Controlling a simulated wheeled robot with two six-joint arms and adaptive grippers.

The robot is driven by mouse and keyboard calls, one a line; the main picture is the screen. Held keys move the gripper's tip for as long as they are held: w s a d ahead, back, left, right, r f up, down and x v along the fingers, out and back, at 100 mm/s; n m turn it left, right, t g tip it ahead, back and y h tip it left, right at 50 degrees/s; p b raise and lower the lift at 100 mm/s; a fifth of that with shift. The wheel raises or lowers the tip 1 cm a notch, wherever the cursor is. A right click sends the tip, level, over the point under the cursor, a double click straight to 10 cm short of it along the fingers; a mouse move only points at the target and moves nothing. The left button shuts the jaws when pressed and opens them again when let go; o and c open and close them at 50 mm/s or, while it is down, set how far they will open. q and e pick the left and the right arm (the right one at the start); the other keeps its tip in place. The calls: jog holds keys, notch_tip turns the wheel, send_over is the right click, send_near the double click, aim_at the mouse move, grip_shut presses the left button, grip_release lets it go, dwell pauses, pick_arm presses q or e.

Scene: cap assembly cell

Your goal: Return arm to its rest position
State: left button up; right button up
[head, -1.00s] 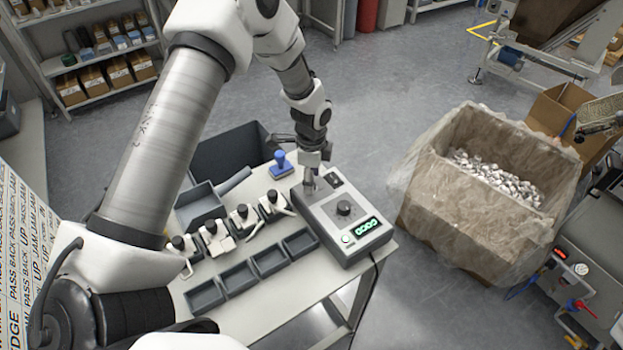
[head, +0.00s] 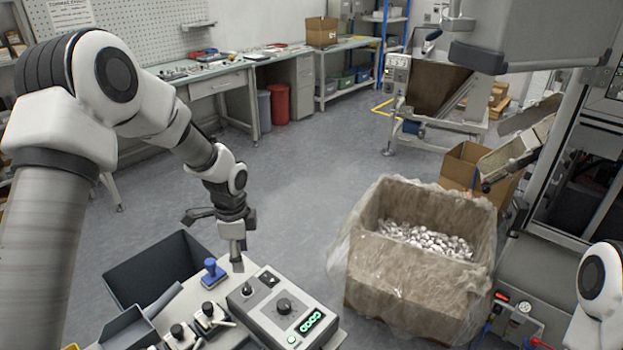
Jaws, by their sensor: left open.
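My left arm comes in from the left and bends down over the work table. My left gripper (head: 237,258) points down just behind the far-left corner of the grey control box (head: 270,308), apart from its button. Its jaws are open and hold nothing visible. The box has a black knob and a lit green display. A blue-handled stamp (head: 213,273) stands on the table just left of the gripper. Only a white link of my right arm (head: 602,285) shows at the lower right edge; its gripper is out of view.
A dark grey bin (head: 150,270) is left of the stamp. Black-knobbed clamps (head: 208,316) sit at the bottom edge. A plastic-lined carton (head: 400,290) of silvery caps stands on the floor to the right. Open floor lies behind the table.

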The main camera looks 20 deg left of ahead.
aim_at(246, 286)
pick_arm(q)
notch_tip(246, 286, down, 11)
jog(key=shift+f, duration=0.1)
dwell(0.3)
